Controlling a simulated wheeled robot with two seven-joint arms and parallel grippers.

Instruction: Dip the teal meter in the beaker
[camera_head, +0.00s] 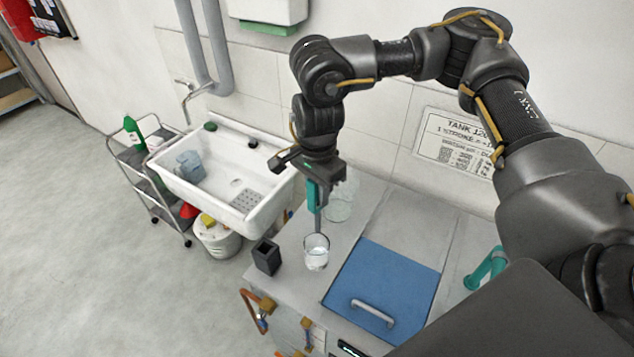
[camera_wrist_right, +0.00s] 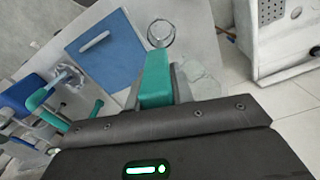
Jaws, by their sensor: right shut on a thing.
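The teal meter (camera_head: 312,196) is upright in my right gripper (camera_head: 318,176), which is shut on it above the counter. Its thin grey probe points down at the clear glass beaker (camera_head: 316,259), which holds clear liquid. The probe's lower end overlaps the beaker's far rim in the head view; I cannot tell whether it is inside. In the right wrist view the meter (camera_wrist_right: 156,80) points toward the beaker (camera_wrist_right: 161,33), whose round mouth lies just beyond the meter's end. My left gripper is not in view.
A black open holder (camera_head: 266,257) stands left of the beaker. A larger clear glass vessel (camera_head: 341,206) stands behind it. A blue lid (camera_head: 384,284) with a handle lies to the right. A white sink (camera_head: 222,178) is at the left, and teal pipework (camera_head: 487,268) is at the right.

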